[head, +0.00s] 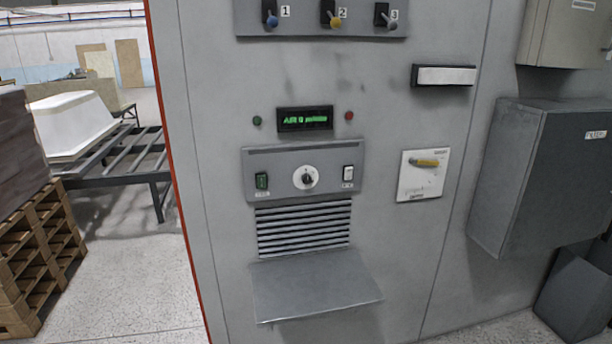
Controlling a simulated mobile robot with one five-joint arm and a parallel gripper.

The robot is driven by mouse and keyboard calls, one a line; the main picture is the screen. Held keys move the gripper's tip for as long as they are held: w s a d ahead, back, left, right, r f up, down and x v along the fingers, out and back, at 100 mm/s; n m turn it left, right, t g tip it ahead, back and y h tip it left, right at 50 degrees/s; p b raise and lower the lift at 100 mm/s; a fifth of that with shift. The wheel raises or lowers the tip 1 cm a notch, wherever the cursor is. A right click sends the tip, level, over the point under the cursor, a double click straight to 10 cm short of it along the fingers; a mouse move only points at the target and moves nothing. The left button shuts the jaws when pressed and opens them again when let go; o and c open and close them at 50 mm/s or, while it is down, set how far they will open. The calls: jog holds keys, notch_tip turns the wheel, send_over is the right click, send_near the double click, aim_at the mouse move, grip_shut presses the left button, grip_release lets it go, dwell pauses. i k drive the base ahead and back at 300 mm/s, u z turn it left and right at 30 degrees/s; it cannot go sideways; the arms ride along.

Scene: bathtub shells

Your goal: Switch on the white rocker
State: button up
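The white rocker (348,174) sits at the right end of a small grey control panel (325,163) on the front of a large grey cabinet. A small label is below it. Which side of the rocker is pressed in is too small to tell. A green rocker (262,182) is at the panel's left end, and a round white dial with a black knob (306,178) is between them. My gripper is not in view.
A grey shelf (315,286) juts out below the vent slats. A yellow-handled switch (426,163) is right of the panel; a lit green display (305,119) is above. Three levers (333,18) line the top. A grey box (545,170) protrudes at right. Pallets (38,250) stand left.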

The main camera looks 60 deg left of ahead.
aim_at(348, 171)
jog(key=u, duration=1.6)
jog(key=k, duration=0.15)
jog(key=z, duration=1.5)
jog(key=i, duration=1.15)
jog(key=u, duration=1.4)
